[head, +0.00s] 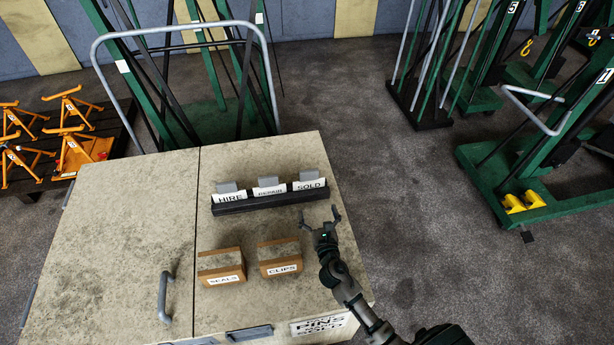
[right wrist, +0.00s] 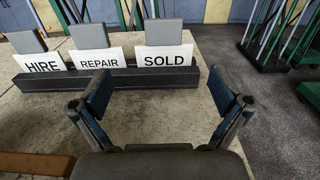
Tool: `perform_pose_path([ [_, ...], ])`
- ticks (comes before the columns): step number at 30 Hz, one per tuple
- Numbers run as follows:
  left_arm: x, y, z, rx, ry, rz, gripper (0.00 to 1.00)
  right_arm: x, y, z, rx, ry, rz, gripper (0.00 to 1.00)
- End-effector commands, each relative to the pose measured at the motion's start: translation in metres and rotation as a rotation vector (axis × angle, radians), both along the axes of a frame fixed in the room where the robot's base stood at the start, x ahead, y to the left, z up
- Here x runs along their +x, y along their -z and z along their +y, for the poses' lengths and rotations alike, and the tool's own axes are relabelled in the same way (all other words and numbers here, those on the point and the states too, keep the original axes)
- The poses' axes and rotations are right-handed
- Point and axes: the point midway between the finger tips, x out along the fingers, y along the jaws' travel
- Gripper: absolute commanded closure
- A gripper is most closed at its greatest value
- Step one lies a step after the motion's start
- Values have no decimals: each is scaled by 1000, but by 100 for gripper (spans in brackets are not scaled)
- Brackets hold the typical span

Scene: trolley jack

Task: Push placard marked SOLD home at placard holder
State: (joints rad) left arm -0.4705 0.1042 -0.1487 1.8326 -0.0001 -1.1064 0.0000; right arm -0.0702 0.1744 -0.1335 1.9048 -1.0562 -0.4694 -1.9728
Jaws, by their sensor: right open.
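The SOLD placard (head: 310,185) is a white card with a grey block at its top. It stands at the right end of the long black placard holder (head: 270,203) on the cabinet top. It also shows in the right wrist view (right wrist: 165,57), its lower edge at the holder (right wrist: 110,80). I cannot tell how deep it sits. My right gripper (head: 321,215) is open and empty, just in front of the holder's right end and apart from the placard. In the right wrist view, the spread fingers (right wrist: 162,95) frame the SOLD end. My left gripper is not in view.
The HIRE placard (head: 230,195) and REPAIR placard (head: 269,187) stand left of SOLD in the holder. SEALS (head: 221,266) and CLIPS (head: 280,257) boxes sit in front. A grey tubular rail (head: 186,28) stands behind the cabinet.

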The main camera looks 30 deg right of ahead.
Motion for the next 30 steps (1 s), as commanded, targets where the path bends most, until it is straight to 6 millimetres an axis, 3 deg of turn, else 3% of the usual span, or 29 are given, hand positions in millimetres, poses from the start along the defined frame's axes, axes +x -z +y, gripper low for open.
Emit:
perform_pose_path([
  [5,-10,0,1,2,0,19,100,39,1,-13,1,2,-1,0],
  [12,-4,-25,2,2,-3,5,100,91,3,-27,3,2,1,0],
  [20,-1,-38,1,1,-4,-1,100,114,3,-32,3,1,1,0],
  [30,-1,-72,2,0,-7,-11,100,158,6,-46,5,2,3,0],
])
